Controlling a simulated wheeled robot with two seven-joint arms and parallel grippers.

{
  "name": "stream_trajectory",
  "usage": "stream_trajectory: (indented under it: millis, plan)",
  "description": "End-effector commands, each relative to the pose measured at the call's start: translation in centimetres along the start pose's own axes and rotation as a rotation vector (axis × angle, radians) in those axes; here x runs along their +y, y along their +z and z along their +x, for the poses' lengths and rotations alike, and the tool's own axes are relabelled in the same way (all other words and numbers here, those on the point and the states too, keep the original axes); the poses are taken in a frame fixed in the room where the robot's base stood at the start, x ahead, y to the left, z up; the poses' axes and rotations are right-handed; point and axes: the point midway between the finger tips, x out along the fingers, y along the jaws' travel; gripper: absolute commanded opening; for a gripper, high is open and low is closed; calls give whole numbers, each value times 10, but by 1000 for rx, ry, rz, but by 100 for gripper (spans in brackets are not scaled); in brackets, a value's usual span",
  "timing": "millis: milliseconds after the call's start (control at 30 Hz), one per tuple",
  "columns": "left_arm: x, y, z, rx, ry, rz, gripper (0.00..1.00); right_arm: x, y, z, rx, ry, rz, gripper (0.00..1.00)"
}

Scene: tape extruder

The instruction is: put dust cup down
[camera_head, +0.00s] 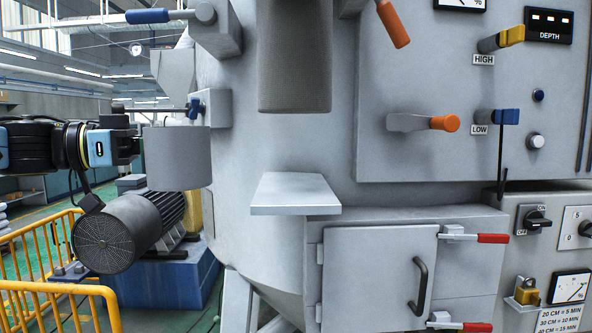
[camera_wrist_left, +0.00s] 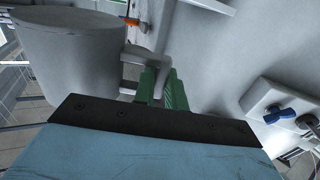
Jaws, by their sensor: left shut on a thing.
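The dust cup is a plain grey cylinder (camera_head: 178,158) at the left of the head view. It is upright and held in the air, left of the small shelf (camera_head: 295,194) on the machine and apart from it. My left gripper (camera_wrist_left: 160,85) is shut on the cup's handle (camera_wrist_left: 135,72). The cup body (camera_wrist_left: 72,60) fills the upper left of the left wrist view. In the head view the blue wrist of my left arm shows left of the cup, with the fingertips hardly visible. My right gripper is not in view.
A wide grey pipe (camera_head: 295,65) hangs above the shelf, with clear space between. Orange-handled levers (camera_head: 425,122) stick out at the right. A motor (camera_head: 125,230) is seen below the cup. A door with red-handled latches (camera_head: 380,272) sits below the shelf.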

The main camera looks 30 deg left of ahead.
Motion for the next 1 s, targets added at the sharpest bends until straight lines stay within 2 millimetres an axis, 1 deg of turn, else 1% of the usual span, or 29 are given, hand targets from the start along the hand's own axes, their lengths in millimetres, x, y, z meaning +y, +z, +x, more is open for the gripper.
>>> stream_trajectory:
  millis: [67, 300, 500, 800, 1000]
  plan:
    - [1, -4, 8, -1, 2, -3, 0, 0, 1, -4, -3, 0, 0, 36]
    - [0, -3, 63, -2, 3, -6, 0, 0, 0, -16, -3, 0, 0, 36]
    - [0, -2, 99, -2, 1, -5, 0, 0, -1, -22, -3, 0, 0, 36]
    - [-1, -2, 142, -3, -2, -2, 0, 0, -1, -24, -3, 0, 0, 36]
    - [0, -2, 164, -2, -2, 0, 0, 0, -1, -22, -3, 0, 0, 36]
